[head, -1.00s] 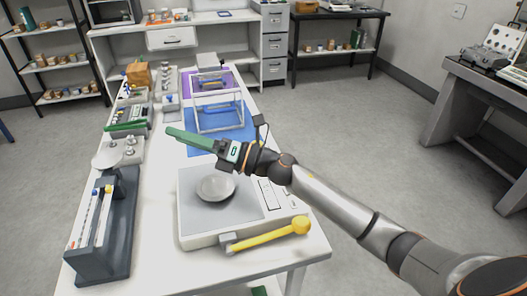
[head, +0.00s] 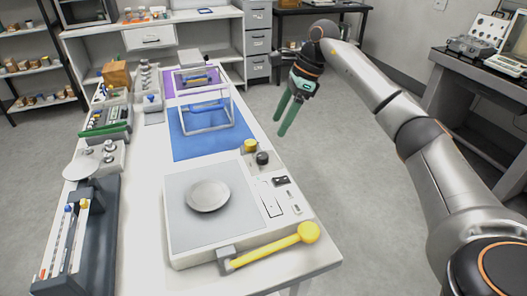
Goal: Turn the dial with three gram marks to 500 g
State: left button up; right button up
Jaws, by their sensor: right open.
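My right gripper (head: 285,117) is open and empty, its green fingers hanging down past the table's right edge, with grey floor behind them. A yellow-brass knob (head: 250,146) and a black knob (head: 263,158) stand close together at the far right corner of the scale (head: 216,236), below and left of the gripper. The gripper is apart from both. Gram marks are too small to read, so I cannot tell which part is the dial with three marks or where it points. My left gripper is not in view.
A round pan (head: 208,196) sits on the scale, and a yellow-handled lever (head: 270,246) lies along its front. A clear-sided frame (head: 206,116) stands on a blue mat (head: 186,147). A dark rack (head: 88,235) stands at left. Floor right of the table is free.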

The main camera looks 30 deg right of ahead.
aim_at(263, 155)
jog(key=x, duration=1.1)
jog(key=shift+a, duration=0.1)
jog(key=shift+r, duration=0.1)
jog(key=shift+c, duration=0.3)
grip_shut()
